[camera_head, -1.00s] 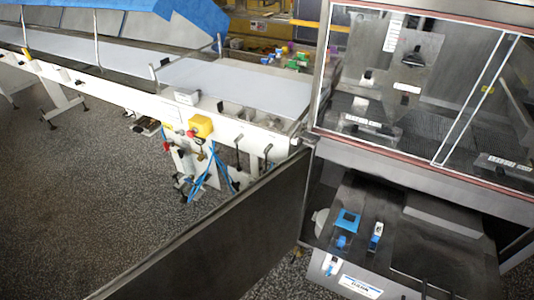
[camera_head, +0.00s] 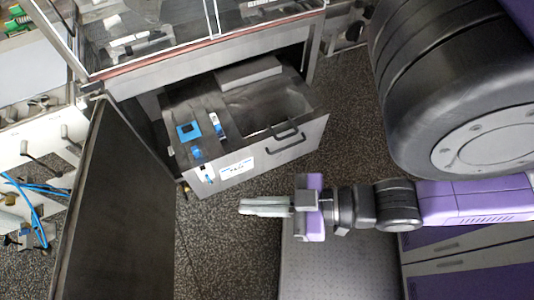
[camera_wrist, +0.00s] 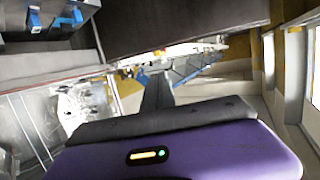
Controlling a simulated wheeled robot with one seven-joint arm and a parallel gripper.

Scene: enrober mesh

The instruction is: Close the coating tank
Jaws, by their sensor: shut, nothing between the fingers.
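The coating tank (camera_head: 262,160) is a grey drawer-like box with a dark handle (camera_head: 285,138) and a label on its front. It stands pulled out of the lower part of the machine in the head view. Its top shows blue fittings and a partly open dark cavity. My gripper (camera_head: 242,207) is shut and empty, in front of and below the tank front, apart from it. Its fingers point left. In the wrist view, part of the tank with a blue fitting (camera_wrist: 66,20) shows at the upper left, and my purple wrist housing fills the bottom.
A dark hinged door (camera_head: 115,205) stands open at the left of the tank. The glazed machine housing (camera_head: 200,55) rises above it. A conveyor with blue hoses (camera_head: 35,205) is at the far left. Speckled floor lies in front of the tank.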

